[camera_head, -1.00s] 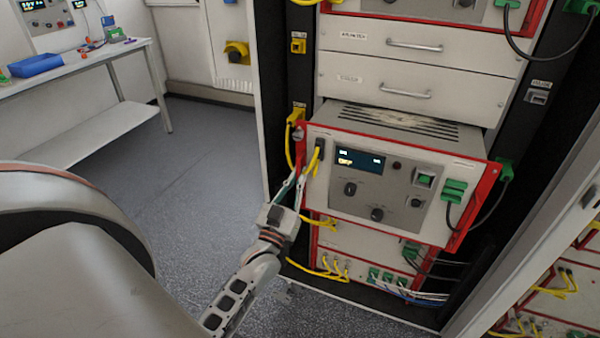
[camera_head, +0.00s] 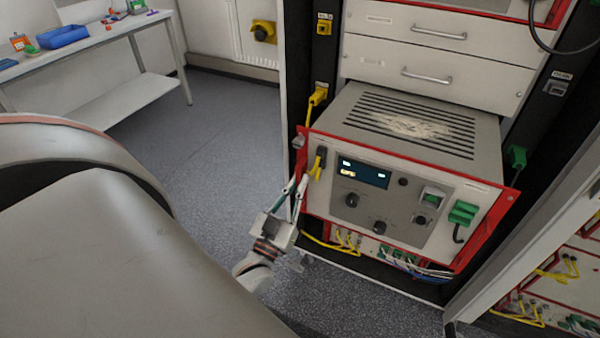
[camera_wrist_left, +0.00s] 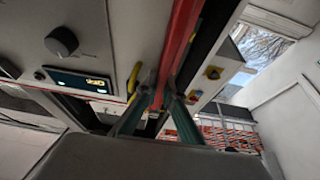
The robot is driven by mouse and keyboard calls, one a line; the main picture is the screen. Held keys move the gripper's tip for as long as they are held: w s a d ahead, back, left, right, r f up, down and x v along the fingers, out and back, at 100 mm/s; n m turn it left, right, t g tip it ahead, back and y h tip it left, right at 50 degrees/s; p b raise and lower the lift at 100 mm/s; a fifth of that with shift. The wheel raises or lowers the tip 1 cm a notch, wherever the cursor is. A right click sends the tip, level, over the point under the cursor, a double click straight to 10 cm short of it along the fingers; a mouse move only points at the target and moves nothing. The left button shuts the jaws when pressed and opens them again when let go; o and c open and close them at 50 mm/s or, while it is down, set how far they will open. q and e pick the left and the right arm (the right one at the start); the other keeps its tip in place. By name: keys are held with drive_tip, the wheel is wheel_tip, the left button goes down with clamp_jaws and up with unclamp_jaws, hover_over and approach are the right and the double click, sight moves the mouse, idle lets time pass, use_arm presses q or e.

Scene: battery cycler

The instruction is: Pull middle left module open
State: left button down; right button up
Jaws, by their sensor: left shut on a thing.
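The module (camera_head: 385,205) with a red frame, a small lit display and dark knobs stands well out of the rack in the head view, and its vented top shows. My left gripper (camera_head: 295,182) is at the left edge of its front, shut on the red frame edge. The left wrist view shows both fingers (camera_wrist_left: 158,105) closing on either side of the red frame (camera_wrist_left: 180,40), with the display (camera_wrist_left: 80,82) and a knob at left. My right gripper is not in view.
Two grey drawers with handles (camera_head: 425,76) sit above the module. A lower unit with yellow and green cables (camera_head: 345,242) is below. A rack door or side panel (camera_head: 530,245) stands at right. A bench with a blue tray (camera_head: 62,37) is at far left. Floor left of the rack is clear.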

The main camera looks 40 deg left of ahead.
use_arm(q)
drive_tip(key=c, duration=2.2)
unclamp_jaws()
drive_tip(key=shift+o, duration=0.2)
drive_tip(key=shift+s, duration=0.1)
drive_tip(key=v, duration=1.2)
drive_tip(key=shift+d, duration=0.1)
drive_tip(key=w+d+f+m+g+h, duration=0.35)
drive_tip(key=d+f+g+h, duration=0.2)
drive_tip(key=d+f, duration=0.35)
drive_tip(key=s+d+f+m+g+h, duration=0.2)
drive_tip(key=s+d+f+m+g, duration=0.1)
drive_tip(key=s+d+f+g, duration=0.2)
wheel_tip(320, 180, down, 3)
drive_tip(key=shift+s+d+f, duration=0.1)
drive_tip(key=shift+s+d, duration=0.2)
drive_tip(key=shift+d, duration=0.65)
